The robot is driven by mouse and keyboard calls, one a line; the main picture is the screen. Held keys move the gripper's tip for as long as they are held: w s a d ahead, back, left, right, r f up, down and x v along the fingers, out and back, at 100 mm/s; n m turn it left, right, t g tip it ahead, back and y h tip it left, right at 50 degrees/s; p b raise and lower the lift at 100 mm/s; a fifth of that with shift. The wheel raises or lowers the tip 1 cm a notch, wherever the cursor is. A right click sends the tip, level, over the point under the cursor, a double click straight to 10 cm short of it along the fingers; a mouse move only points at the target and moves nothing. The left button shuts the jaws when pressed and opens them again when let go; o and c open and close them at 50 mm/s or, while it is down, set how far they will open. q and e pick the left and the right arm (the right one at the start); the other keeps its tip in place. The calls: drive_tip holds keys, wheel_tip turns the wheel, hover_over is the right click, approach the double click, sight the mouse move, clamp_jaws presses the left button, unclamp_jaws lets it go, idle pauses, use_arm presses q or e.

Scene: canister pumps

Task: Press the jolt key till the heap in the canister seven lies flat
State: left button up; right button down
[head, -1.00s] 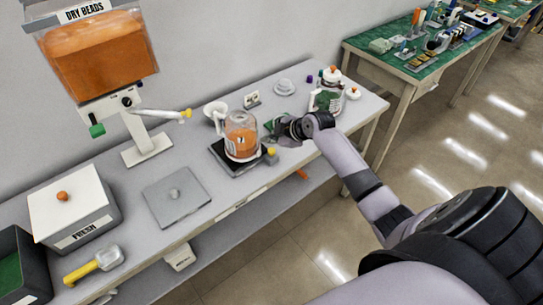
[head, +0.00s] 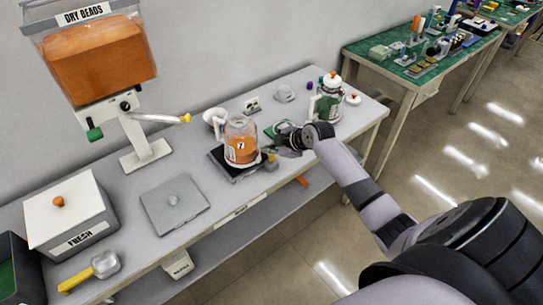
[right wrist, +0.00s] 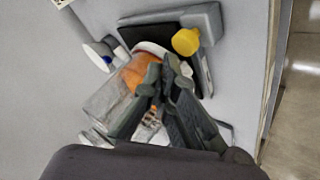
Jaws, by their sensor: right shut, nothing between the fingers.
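Canister seven (head: 242,151), a clear jar marked 7 with orange beads inside, stands on a dark plate at the middle of the bench. It also shows in the right wrist view (right wrist: 110,103), partly behind my fingers. I cannot tell how level the bead heap is. The yellow jolt key (right wrist: 186,41) sits on a grey block at the plate's edge; in the head view the key (head: 270,157) is small. My right gripper (head: 274,149) is shut and empty, just right of the canister, with its fingertips (right wrist: 166,72) apart from the key. My left gripper is out of view.
A green-filled canister (head: 326,103) is at the right end. A grey lid plate (head: 175,204), the FRESH box (head: 72,218), a yellow-handled scoop (head: 91,270) and the DRY BEADS hopper (head: 98,60) are leftward.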

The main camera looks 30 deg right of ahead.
sight(270, 158)
drive_tip(key=shift+f, duration=0.15)
idle(0.5)
drive_tip(key=shift+f+b, duration=0.3)
drive_tip(key=shift+f+b, duration=0.6)
drive_tip(key=shift+f, duration=0.2)
idle(0.8)
drive_tip(key=shift+r, duration=0.1)
drive_tip(key=shift+r+p, duration=1)
drive_tip(key=shift+r, duration=0.1)
drive_tip(key=shift+r, duration=0.15)
wheel_tip(270, 158, up, 5)
drive_tip(key=p, duration=0.4)
idle(0.4)
